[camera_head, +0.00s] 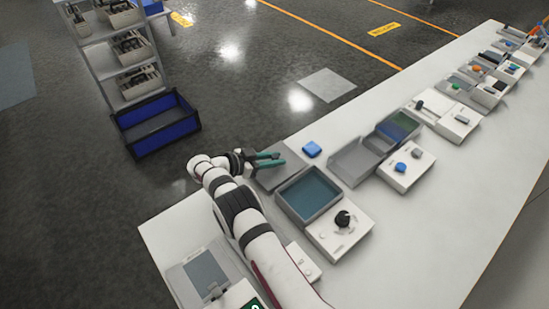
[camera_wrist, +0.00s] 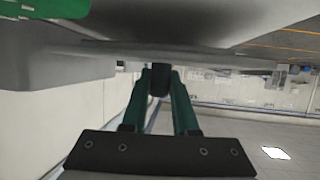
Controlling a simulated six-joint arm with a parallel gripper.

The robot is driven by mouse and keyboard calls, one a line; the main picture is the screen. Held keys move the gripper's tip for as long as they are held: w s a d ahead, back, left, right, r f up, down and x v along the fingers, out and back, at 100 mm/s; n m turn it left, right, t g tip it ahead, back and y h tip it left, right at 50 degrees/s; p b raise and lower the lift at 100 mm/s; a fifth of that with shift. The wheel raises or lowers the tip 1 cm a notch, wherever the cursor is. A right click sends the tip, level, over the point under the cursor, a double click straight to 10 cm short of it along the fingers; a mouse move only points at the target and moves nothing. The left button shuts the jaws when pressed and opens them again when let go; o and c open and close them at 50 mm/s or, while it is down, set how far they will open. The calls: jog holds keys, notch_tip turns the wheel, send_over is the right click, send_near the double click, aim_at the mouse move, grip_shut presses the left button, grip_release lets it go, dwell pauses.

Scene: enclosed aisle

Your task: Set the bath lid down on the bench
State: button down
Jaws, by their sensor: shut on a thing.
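My gripper (camera_head: 268,160) is at the far edge of the bench, left of the open bath (camera_head: 309,194), which has a grey rim and teal inside. The bath lid (camera_head: 283,176) is a flat grey plate under my green fingers, beside the bath. In the wrist view my gripper (camera_wrist: 160,82) is shut on a small dark knob between the fingertips, with a grey flat surface just beyond it. I cannot tell whether the lid touches the bench (camera_head: 190,218) or hangs slightly above it.
A control box with a black knob (camera_head: 342,218) stands in front of the bath. An open grey tray (camera_head: 354,161) and other devices continue rightward. A blue bin (camera_head: 158,125) is on the floor.

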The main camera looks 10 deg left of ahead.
jog(key=shift+f, duration=0.1)
jog(key=shift+f, duration=0.45)
jog(key=c, duration=0.7)
grip_release()
